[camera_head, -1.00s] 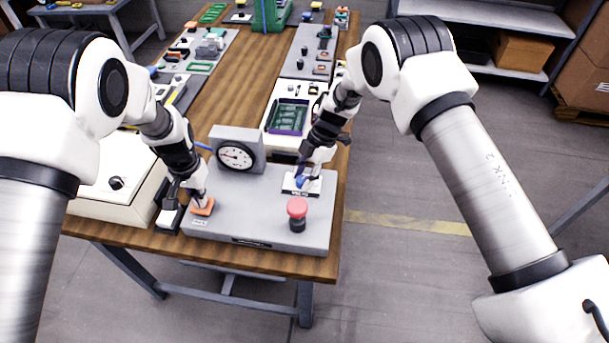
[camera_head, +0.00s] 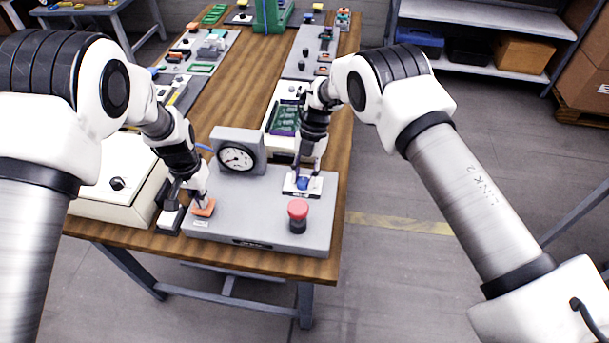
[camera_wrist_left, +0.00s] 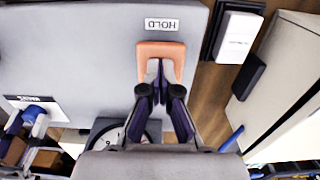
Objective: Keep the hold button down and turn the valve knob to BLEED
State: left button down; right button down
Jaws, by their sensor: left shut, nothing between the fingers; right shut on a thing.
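The grey test panel (camera_head: 265,222) lies on the near end of the bench. Its orange hold button (camera_head: 203,211) is at the front left; in the left wrist view the button (camera_wrist_left: 147,50) lies beside a HOLD label. My left gripper (camera_head: 203,201) is shut and empty, its fingertips (camera_wrist_left: 160,70) against the button; I cannot tell how far it is pressed. The blue valve knob (camera_head: 302,184) stands on a white label plate (camera_head: 290,191) at the right. My right gripper (camera_head: 303,176) is shut on the knob from above. The plate's lettering is too small to read.
A red-capped button (camera_head: 298,208) stands close in front of the valve plate. A round gauge (camera_head: 237,157) stands at the panel's back. A beige box (camera_head: 105,200) is left of the panel. A board in a tray (camera_head: 283,120) lies behind the right gripper.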

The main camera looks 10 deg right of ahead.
jog(key=shift+s+f, duration=0.1)
jog(key=c, duration=0.8)
grip_release()
jog(key=v, duration=1.2)
pick_arm(q)
jog(key=shift+r, duration=0.1)
notch_tip(320, 180, up, 7)
jog(key=p, duration=0.6)
pick_arm(e)
notch_tip(320, 180, up, 6)
jog(key=shift+f, duration=0.1)
